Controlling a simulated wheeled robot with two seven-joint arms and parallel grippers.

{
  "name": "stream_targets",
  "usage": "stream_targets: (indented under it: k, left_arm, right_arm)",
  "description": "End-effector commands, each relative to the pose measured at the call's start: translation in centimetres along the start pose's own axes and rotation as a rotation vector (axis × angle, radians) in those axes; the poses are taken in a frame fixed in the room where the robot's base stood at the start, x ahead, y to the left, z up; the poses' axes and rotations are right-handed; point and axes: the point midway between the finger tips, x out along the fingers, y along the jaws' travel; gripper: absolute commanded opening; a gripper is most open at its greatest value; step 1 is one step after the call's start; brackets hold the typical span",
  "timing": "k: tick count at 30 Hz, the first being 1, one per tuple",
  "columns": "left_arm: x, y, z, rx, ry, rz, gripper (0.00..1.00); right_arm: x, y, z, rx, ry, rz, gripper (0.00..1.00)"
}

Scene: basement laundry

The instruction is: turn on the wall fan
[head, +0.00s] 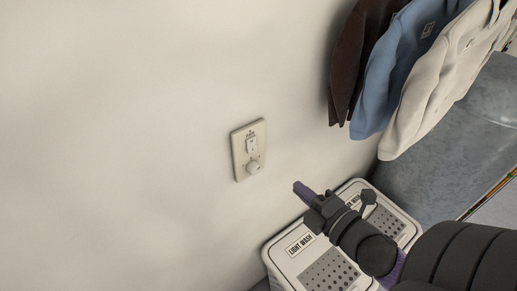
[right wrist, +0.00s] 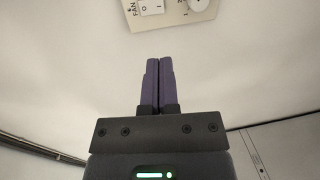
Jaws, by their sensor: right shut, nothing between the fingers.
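A cream wall plate (head: 248,149) is fixed to the wall, with a small rocker switch (head: 251,145) in its upper part and a round knob (head: 254,168) below it. In the right wrist view the plate (right wrist: 172,14) shows at the top edge, partly cut off, with "FAN" printed beside the rocker switch (right wrist: 151,5) marked O and I. My right gripper (head: 298,187) is shut and empty, to the lower right of the plate and apart from it. Its closed fingers (right wrist: 158,62) point toward the plate. My left gripper is not in view. The fan itself does not show.
A white bin labelled "LIGHT WASH" (head: 302,245) stands against the wall below my right arm. Brown, blue (head: 392,68) and cream (head: 440,80) garments hang at the upper right. The wall left of the plate is bare.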

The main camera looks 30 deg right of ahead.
Motion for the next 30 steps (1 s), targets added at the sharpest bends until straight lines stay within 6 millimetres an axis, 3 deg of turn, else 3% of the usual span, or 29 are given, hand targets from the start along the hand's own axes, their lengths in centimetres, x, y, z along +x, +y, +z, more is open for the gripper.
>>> stream_targets:
  k: [8,21,30]
  left_arm:
    - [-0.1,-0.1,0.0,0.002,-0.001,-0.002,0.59]
    - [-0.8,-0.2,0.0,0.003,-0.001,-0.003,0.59]
    - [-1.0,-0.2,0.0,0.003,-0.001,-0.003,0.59]
  right_arm:
    - [0.9,0.0,0.0,0.004,0.0,0.002,0.0]
    - [10.1,0.1,0.1,0.004,-0.002,0.002,0.0]
    - [13.8,-0.1,0.1,0.005,-0.003,-0.001,0.0]
